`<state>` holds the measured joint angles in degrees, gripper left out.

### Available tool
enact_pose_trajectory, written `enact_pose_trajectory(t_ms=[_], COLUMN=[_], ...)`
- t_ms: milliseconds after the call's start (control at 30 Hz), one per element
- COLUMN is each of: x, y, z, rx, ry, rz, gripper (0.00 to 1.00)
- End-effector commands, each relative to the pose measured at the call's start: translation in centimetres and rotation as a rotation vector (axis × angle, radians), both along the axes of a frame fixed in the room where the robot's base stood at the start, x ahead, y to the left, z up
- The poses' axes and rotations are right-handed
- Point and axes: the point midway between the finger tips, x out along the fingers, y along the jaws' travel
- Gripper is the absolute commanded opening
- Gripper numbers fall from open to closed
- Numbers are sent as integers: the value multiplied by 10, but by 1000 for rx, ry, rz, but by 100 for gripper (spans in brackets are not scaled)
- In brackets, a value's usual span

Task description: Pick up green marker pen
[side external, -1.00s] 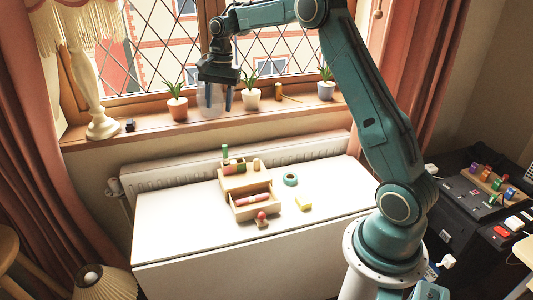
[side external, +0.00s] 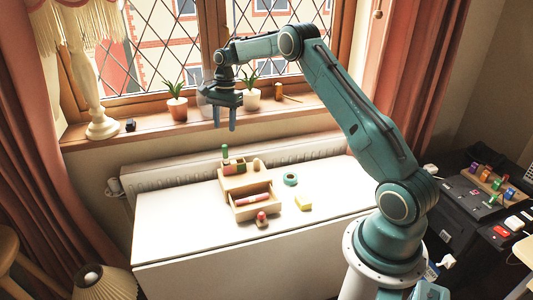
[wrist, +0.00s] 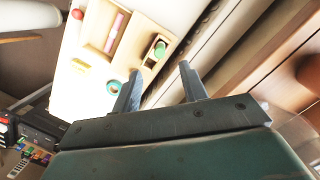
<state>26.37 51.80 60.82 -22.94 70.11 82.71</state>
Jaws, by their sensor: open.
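The green marker pen (side external: 225,152) stands upright at the back left of a small wooden desk organiser (side external: 240,182) on the white table. In the wrist view a green round end (wrist: 159,48), apparently the pen's, shows in the organiser's slot. My gripper (side external: 224,127) is open and empty, pointing down. In the side view it hangs above the pen with a clear gap. In the wrist view my two fingers (wrist: 160,73) are apart, with the pen just beyond them in the picture.
The organiser's front drawer (side external: 254,210) is open with a pink stick inside. A red-knobbed stamp (side external: 262,219), yellow block (side external: 303,203) and teal tape roll (side external: 290,179) lie nearby. The windowsill holds potted plants (side external: 177,108). The table's left part is clear.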

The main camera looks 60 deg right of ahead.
Motion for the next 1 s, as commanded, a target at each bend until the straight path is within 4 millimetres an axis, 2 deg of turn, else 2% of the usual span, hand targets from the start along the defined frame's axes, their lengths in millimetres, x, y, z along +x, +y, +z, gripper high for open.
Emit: enact_pose_trajectory(t_ms=[200,400,833,1000], x=[-1,-1,-1,-1], y=[5,9,10,12], z=[-33,-58,-70,-84], rx=[0,0,-1,-1], ry=[3,2,1,3], rz=[0,1,1,0], gripper=[43,43,43,43])
